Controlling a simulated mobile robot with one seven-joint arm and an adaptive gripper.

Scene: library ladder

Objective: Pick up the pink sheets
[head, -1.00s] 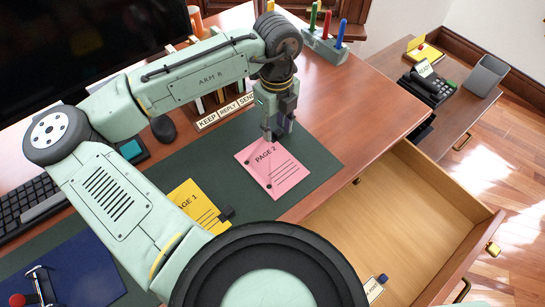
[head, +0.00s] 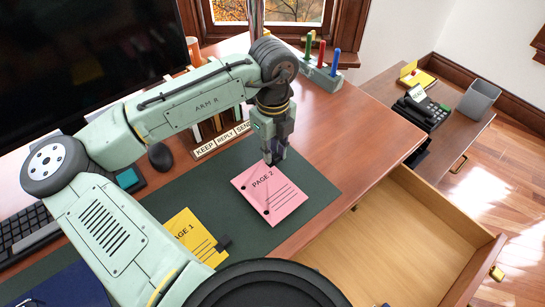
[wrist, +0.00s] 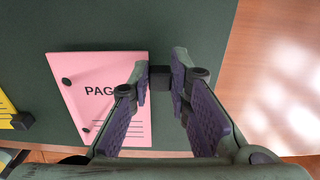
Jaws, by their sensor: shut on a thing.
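The pink sheets (head: 270,196), marked PAGE 2, lie on the dark green desk mat, with dark round dots on them. They also show left of my fingers in the wrist view (wrist: 98,95). My gripper (head: 274,158) is low at their far edge. In the wrist view, my fingers (wrist: 163,80) close around a small dark clip (wrist: 160,77) at the sheets' edge. Part of the sheets is hidden behind a finger in that view. I cannot tell whether the sheets are lifted at all.
Yellow sheets (head: 187,236) marked PAGE 1, with a black clip (head: 222,243), lie to the left. A sorter labelled KEEP, REPLY, SEND (head: 222,140) and a pen holder (head: 322,74) stand behind. An open drawer (head: 415,235) is at right. The desktop's right side is clear.

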